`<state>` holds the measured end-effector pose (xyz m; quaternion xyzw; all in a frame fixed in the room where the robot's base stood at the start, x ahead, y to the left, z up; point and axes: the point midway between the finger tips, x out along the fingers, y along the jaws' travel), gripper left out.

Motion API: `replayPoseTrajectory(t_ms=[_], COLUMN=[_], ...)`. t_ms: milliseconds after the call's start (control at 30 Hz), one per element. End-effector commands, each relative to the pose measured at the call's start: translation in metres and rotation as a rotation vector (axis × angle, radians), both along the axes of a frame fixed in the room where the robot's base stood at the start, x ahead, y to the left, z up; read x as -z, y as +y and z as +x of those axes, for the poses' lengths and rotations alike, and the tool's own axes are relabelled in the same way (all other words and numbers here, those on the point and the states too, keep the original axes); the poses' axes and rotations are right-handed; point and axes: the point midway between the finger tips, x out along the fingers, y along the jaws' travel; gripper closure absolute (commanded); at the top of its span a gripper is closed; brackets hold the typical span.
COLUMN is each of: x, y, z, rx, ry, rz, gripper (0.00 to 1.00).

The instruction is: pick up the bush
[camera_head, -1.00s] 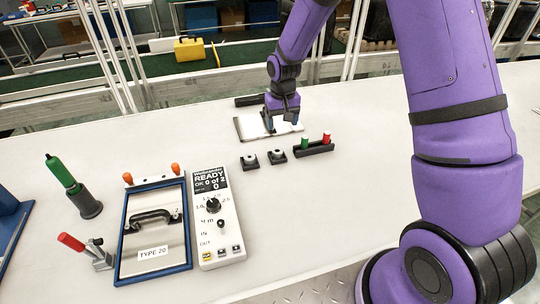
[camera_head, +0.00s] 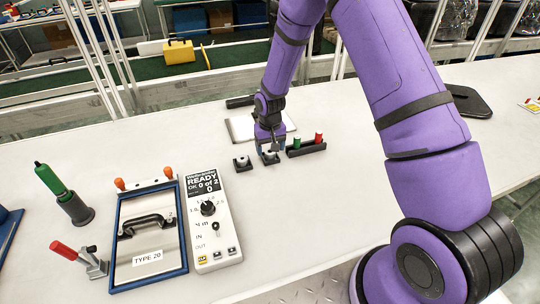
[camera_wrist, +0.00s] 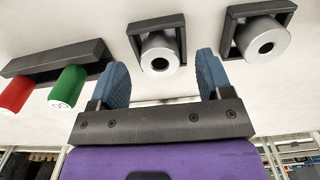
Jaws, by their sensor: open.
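Two silver ring-shaped bushes sit in black square holders on the white table. The right bush (camera_head: 269,157) is partly hidden by my gripper (camera_head: 268,149) in the head view. The left bush (camera_head: 242,162) stands clear. In the wrist view, one bush (camera_wrist: 160,53) lies in line with the gap between the blue fingers of my gripper (camera_wrist: 162,68), and the other bush (camera_wrist: 262,41) is outside the right finger. My gripper is open, with nothing held. I cannot tell how far the fingers reach down around the bush.
A black rack (camera_head: 307,149) with a green and a red cylinder stands close to the right of my gripper. A pale plate (camera_head: 240,129) lies behind it. A control box (camera_head: 211,225), a blue-framed fixture (camera_head: 122,240) and a green-handled tool (camera_head: 64,193) stand at the left.

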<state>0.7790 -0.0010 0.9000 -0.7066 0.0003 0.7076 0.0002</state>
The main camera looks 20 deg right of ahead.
Motion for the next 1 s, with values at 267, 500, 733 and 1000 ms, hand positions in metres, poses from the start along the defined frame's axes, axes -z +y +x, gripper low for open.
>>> replayPoseTrajectory(t_ms=[267,500,733,1000], x=[0.0165,0.0162,0.016,0.0139], y=[0.0001,0.0001,0.0001,0.0001], z=[0.0003,0.0002,0.0003,0.0004], rx=[-0.001,-0.001,-0.001,-0.001], ry=[-0.001,-0.001,-0.002,-0.002], rz=[0.0,0.0,0.0,0.0], gripper=[0.28,0.48,0.85,0.85])
